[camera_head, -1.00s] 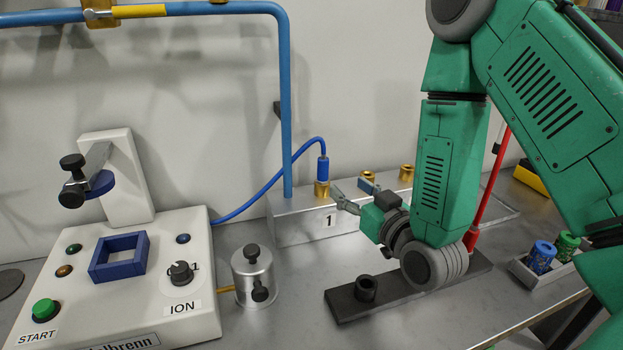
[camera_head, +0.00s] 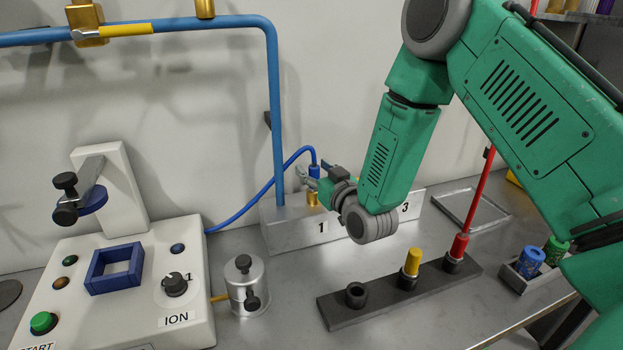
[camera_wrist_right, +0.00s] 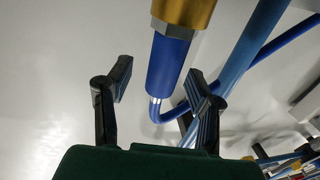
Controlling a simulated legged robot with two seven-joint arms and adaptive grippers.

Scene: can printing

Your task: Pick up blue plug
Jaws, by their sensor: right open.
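The blue plug (camera_head: 314,171) stands upright on a brass socket on the grey block marked 1, with its blue hose curving off to the left. In the right wrist view the blue plug (camera_wrist_right: 168,62) with its brass fitting (camera_wrist_right: 184,10) lies between the lines of my two fingers, just beyond the tips. My right gripper (camera_head: 306,180) is open at the plug. It also shows in the right wrist view (camera_wrist_right: 160,83), with its fingers apart and not visibly touching the plug. My left gripper is not in view.
A black holder (camera_head: 338,313) has one empty ring at left, plus a yellow plug (camera_head: 412,262) and a red plug (camera_head: 459,246). A metal cylinder (camera_head: 247,288) and the white ION machine (camera_head: 120,310) stand to the left. A blue pipe (camera_head: 276,110) rises close behind the plug.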

